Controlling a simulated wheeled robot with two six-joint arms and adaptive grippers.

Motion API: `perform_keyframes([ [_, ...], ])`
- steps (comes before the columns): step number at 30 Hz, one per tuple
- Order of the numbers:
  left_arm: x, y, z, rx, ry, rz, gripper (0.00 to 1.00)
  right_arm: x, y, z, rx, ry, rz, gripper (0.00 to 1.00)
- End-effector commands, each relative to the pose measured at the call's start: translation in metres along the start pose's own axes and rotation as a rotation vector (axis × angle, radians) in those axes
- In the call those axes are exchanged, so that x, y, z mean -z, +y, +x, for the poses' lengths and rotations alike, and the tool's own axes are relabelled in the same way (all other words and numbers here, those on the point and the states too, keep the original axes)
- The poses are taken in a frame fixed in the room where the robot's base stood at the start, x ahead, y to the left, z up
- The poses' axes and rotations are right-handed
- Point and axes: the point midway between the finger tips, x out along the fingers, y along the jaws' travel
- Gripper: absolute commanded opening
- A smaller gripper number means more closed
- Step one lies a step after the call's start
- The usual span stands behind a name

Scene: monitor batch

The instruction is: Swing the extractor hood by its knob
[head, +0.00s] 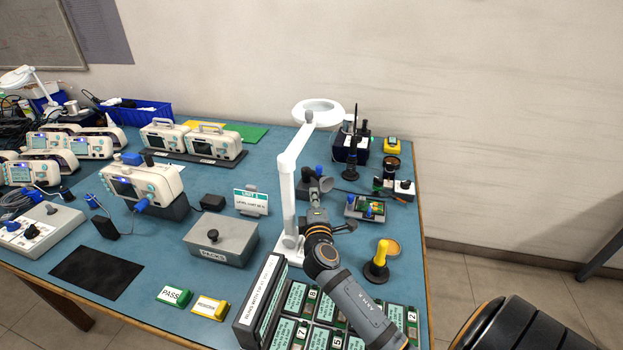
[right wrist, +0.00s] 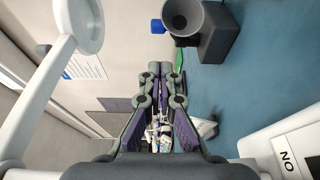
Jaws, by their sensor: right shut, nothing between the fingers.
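The extractor hood is a small grey cone (head: 326,183) on a dark block behind the white lamp post. Its blue knob (head: 319,170) sticks up just above the cone. In the right wrist view, the hood's round mouth (right wrist: 186,14) is near the top edge, with the blue knob (right wrist: 157,26) to its left. My right gripper (head: 316,205) is just in front of the hood, on the near side. Its fingers (right wrist: 160,70) are shut with nothing between them, apart from the knob and hood. My left gripper is in neither view.
The white magnifier lamp post (head: 289,190) stands close left of my right gripper. A green circuit board (head: 366,208) lies to the right. A yellow-handled tool (head: 381,255) stands near my forearm. A grey box marked PACKS (head: 222,243) is at left.

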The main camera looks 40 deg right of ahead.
Motion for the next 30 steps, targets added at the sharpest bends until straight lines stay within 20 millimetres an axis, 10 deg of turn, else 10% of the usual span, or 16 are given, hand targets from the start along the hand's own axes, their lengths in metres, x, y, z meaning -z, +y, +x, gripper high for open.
perform_keyframes([
  [18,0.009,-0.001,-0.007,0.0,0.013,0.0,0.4,0.0,0.002,0.09,-0.001,0.0,-0.001,0.0],
  [30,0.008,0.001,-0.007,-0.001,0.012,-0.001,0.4,0.0,0.001,0.1,0.0,0.0,0.0,0.0],
])
